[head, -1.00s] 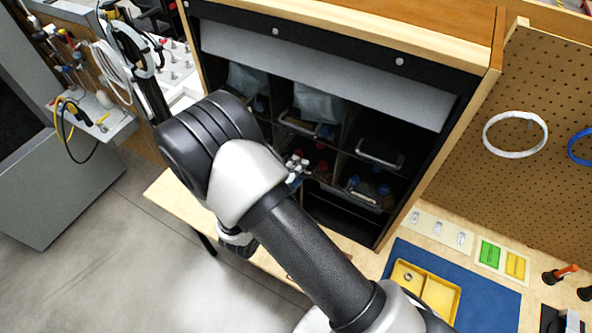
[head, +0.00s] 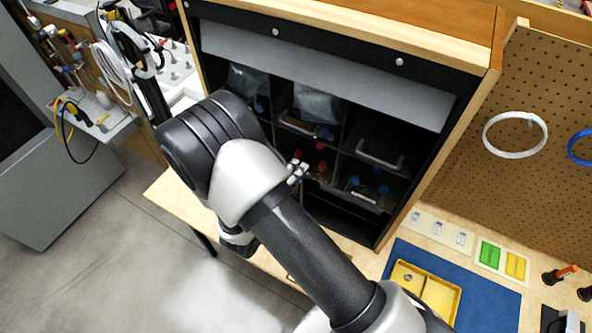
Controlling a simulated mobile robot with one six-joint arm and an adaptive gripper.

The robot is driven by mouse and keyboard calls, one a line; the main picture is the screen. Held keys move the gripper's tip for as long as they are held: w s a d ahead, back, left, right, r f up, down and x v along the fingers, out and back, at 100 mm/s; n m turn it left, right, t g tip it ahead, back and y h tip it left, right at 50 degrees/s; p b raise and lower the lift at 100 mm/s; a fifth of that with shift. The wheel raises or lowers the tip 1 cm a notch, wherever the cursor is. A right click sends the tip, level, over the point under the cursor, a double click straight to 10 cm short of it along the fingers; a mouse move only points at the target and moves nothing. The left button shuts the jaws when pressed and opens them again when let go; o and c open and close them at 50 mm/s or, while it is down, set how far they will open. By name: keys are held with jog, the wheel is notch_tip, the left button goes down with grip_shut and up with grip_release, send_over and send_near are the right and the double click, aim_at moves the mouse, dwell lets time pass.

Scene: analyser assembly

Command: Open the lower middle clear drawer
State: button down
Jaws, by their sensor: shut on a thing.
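The lower middle clear drawer (head: 315,171) is in the dark cabinet in the head view, below the upper middle drawer. Red-capped items (head: 321,166) show inside it. My gripper (head: 298,171) is small and partly hidden behind my arm, at the front left of this drawer. It is shut, apparently on the drawer's handle, though the contact itself is hidden. My forearm covers the lower left part of the cabinet. How far the drawer stands out cannot be told clearly.
The upper middle drawer (head: 304,127), upper right drawer (head: 380,153) and lower right drawer (head: 364,194) with blue-capped items are close by. A grey flap (head: 330,80) hangs above. A wooden side panel (head: 440,165) bounds the right. A yellow tray (head: 440,290) lies on a blue mat.

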dwell(0.3)
jog(key=f+p+v, duration=0.1)
jog(key=f+v, duration=0.2)
jog(key=v, duration=1.1)
jog(key=shift+s+a+p, duration=0.3)
jog(key=shift+s+p, duration=0.05)
jog(key=shift+s, duration=0.1)
jog(key=shift+r, duration=0.1)
jog(key=c, duration=1.7)
grip_release()
jog(key=v, duration=1.2)
jog(key=shift+s+d, duration=0.1)
